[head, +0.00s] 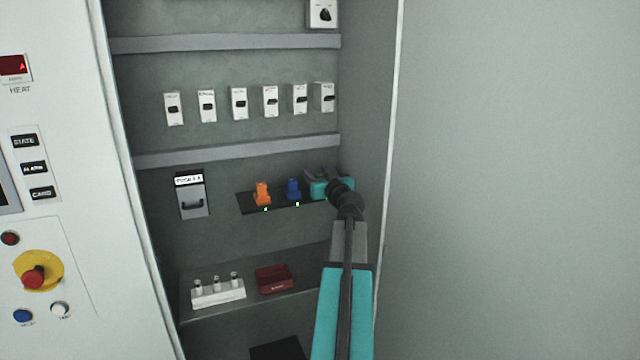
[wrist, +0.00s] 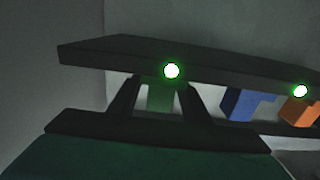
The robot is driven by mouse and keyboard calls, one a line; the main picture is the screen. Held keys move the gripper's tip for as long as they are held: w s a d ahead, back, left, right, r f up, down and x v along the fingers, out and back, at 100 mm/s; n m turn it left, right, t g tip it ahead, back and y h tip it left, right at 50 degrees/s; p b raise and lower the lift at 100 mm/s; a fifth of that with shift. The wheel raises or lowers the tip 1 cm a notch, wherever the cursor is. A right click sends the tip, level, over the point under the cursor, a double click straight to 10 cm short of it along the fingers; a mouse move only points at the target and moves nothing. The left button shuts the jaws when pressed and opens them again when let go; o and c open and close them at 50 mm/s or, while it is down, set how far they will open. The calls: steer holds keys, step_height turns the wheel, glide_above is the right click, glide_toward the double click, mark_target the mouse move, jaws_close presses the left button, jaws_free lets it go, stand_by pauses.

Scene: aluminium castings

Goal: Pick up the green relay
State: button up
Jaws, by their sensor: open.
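The green relay (wrist: 160,97) shows in the wrist view as a dark green block at the strip with the lit green lamps, partly cut off by the strip's edge. My gripper (wrist: 158,84) is open, with one finger on each side of the relay; I cannot tell whether either finger touches it. In the head view my gripper (head: 312,174) is at the right end of the black relay strip (head: 248,204). There it hides the green relay.
An orange relay (head: 262,194) and a blue relay (head: 293,189) stand left of my gripper on the same strip. The cabinet's right wall (head: 368,110) is close on the right. Below are a white fuse holder (head: 218,294) and a dark red tray (head: 274,280) on a shelf.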

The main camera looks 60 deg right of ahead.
jaws_close()
steer(key=shift+r, duration=0.1)
